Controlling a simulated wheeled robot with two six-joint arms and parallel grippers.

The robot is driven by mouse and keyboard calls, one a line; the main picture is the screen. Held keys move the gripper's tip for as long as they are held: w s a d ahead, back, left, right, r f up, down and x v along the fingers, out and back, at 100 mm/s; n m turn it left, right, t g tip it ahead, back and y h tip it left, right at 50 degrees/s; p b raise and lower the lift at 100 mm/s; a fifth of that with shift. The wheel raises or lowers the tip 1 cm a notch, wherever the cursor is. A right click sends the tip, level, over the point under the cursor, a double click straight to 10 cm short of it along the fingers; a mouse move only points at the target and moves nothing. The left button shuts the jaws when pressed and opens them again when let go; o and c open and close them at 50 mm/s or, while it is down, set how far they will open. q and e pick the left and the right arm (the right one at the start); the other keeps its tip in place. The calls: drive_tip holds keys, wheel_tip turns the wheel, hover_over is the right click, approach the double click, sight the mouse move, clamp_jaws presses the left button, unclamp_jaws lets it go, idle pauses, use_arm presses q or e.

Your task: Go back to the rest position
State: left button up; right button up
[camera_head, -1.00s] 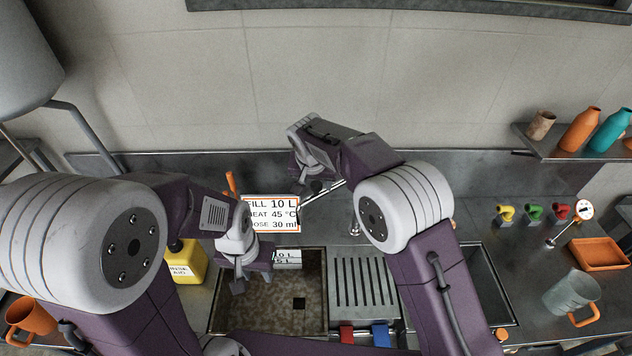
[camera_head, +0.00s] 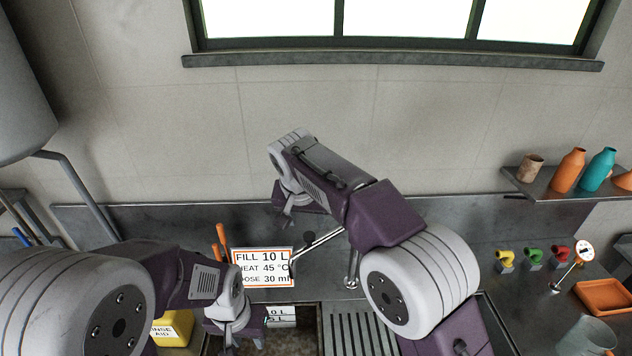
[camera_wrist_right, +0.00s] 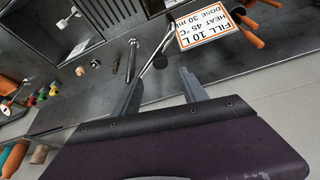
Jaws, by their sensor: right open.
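My right gripper (camera_head: 288,218) is raised in front of the back wall, above and behind the sink's tap. In the right wrist view its two fingers (camera_wrist_right: 160,92) stand apart with nothing between them. My left gripper (camera_head: 238,340) hangs over the left sink basin, low in the head view. Its fingertips are small and partly cut off by the bottom edge, so its opening is not clear. The instruction sign (camera_head: 263,268), reading fill 10 L, heat 45 °C, dose 30 ml, stands behind the basin between the two arms.
A yellow rinse aid container (camera_head: 172,328) stands left of the basin. Yellow, green and red valves (camera_head: 534,257), a dial thermometer (camera_head: 582,252), an orange tray (camera_head: 604,297) and a clear jug (camera_head: 588,338) are at right. A shelf (camera_head: 540,190) holds bottles. The wall area above my arms is clear.

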drive_tip(key=s+d+f+m+g+h+b, duration=0.15)
drive_tip(key=d+f+b, duration=0.3)
drive_tip(key=d, duration=0.45)
drive_tip(key=d+f+m+b, duration=0.2)
drive_tip(key=d+f+b, duration=0.25)
drive_tip(key=d, duration=0.45)
drive_tip(key=s+d+f+n+g+y+b, duration=0.1)
drive_tip(key=s+d+f+n+b, duration=0.1)
drive_tip(key=s+f, duration=0.7)
drive_tip(key=s+d+f+n+g+y+b, duration=0.1)
drive_tip(key=s+d+f, duration=0.4)
drive_tip(key=s+f, duration=0.5)
drive_tip(key=shift+s+f+n+b, duration=0.2)
drive_tip(key=shift+f+n+b, duration=0.2)
drive_tip(key=shift+f, duration=0.5)
drive_tip(key=shift+s, duration=0.1)
